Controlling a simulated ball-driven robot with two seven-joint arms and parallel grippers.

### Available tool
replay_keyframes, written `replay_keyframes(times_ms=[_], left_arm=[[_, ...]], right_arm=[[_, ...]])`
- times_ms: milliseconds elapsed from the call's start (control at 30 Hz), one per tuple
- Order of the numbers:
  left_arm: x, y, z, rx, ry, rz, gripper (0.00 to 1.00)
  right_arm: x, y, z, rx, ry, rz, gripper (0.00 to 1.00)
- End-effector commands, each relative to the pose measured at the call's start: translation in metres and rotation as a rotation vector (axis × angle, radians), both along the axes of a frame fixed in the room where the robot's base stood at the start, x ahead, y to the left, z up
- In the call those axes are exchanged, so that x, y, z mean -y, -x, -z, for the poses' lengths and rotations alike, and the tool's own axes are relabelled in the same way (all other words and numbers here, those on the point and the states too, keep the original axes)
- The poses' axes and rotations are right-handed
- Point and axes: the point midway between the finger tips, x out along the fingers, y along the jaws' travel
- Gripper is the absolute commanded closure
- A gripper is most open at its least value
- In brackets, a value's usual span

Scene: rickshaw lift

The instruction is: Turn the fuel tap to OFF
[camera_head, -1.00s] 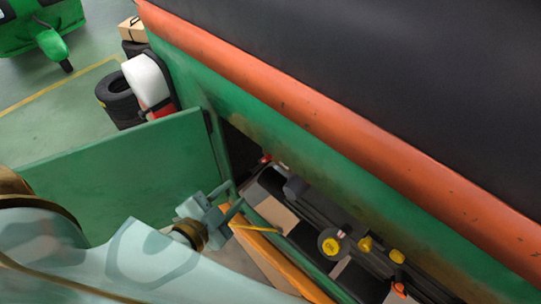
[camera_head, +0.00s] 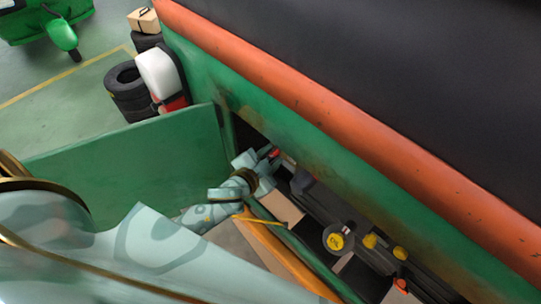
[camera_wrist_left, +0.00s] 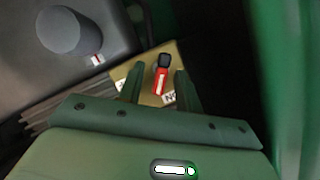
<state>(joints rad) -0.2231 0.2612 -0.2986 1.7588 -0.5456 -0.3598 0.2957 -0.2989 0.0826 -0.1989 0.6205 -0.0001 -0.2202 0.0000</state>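The fuel tap (camera_wrist_left: 161,78) is a red lever with a black end on a yellowish plate (camera_wrist_left: 148,59) in the left wrist view. White labels with dark letters sit on the plate, partly hidden by my fingers. My left gripper (camera_wrist_left: 160,74) is open, with one finger on each side of the red lever; I cannot tell whether they touch it. In the head view my left gripper (camera_head: 264,160) is inside the compartment opening, and a bit of the red tap (camera_head: 275,152) shows beside it. My right gripper is not in view.
The open green door (camera_head: 130,155) stands left of the arm. The compartment holds a grey cylinder (camera_wrist_left: 72,32), a round gauge-like part with a yellow face (camera_head: 336,241) and yellow caps (camera_head: 400,253). A green wall (camera_wrist_left: 292,80) is close on the right in the wrist view.

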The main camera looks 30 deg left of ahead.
Motion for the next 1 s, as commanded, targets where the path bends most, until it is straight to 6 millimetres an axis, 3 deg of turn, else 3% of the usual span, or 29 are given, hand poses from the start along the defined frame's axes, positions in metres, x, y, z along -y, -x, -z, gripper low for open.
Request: replay_keyframes(times_ms=[267, 400, 767, 1000], left_arm=[[0.0, -0.002, 0.0, 0.001, 0.0, 0.001, 0.65], [0.0, -0.002, 0.0, 0.001, 0.0, 0.001, 1.0], [0.001, -0.001, 0.002, 0.011, -0.031, 0.0, 1.0], [0.002, -0.001, 0.005, 0.054, -0.149, -0.002, 1.0]], right_arm=[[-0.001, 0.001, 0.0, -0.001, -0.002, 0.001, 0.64], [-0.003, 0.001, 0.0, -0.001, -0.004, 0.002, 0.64], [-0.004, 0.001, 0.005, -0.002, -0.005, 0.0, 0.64], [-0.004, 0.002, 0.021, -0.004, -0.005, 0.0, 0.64]])
